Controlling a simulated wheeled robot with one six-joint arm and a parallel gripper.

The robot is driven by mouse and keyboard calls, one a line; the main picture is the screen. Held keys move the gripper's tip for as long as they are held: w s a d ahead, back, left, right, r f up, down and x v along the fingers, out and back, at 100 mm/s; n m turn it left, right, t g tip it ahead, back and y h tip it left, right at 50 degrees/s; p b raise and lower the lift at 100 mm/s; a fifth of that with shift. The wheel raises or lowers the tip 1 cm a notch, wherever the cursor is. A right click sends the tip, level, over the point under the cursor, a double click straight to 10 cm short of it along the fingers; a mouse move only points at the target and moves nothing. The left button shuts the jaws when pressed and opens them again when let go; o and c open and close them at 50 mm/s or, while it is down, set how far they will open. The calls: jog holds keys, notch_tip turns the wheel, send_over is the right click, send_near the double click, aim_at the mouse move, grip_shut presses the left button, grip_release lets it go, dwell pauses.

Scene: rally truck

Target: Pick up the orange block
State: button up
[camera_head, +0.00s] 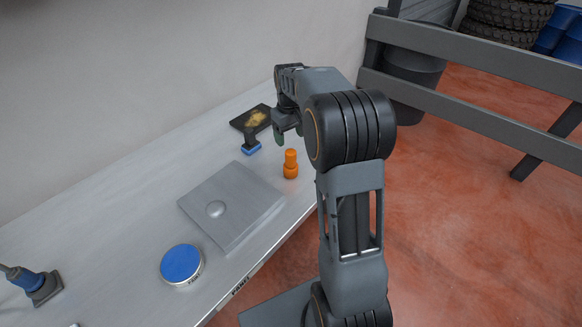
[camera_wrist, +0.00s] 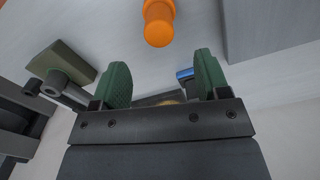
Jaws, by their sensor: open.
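The orange block (camera_head: 290,164) is a small upright piece with a rounded, narrower top, standing on the metal workbench near its right edge in the head view. It also shows at the top of the wrist view (camera_wrist: 158,22), cut off by the frame edge. My gripper (camera_head: 282,136) is above the bench, just behind and left of the block in the head view. In the wrist view its two green fingers (camera_wrist: 161,80) are apart with nothing between them. The orange block lies beyond the fingertips and does not touch them.
A grey metal plate (camera_head: 236,196), a blue-topped round tin (camera_head: 182,264) and a blue-handled tool (camera_head: 36,284) lie on the workbench (camera_head: 110,210). A dark tray (camera_head: 262,108) and a small blue-ended item (camera_head: 251,149) are close to my gripper. A grey railing (camera_head: 480,95) stands right.

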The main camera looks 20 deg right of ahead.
aim_at(291, 159)
notch_tip(291, 159, down, 11)
jog(key=shift+r+p, duration=0.2)
jog(key=shift+p, duration=0.35)
jog(key=shift+c, duration=0.4)
jog(key=shift+r, duration=0.1)
grip_shut()
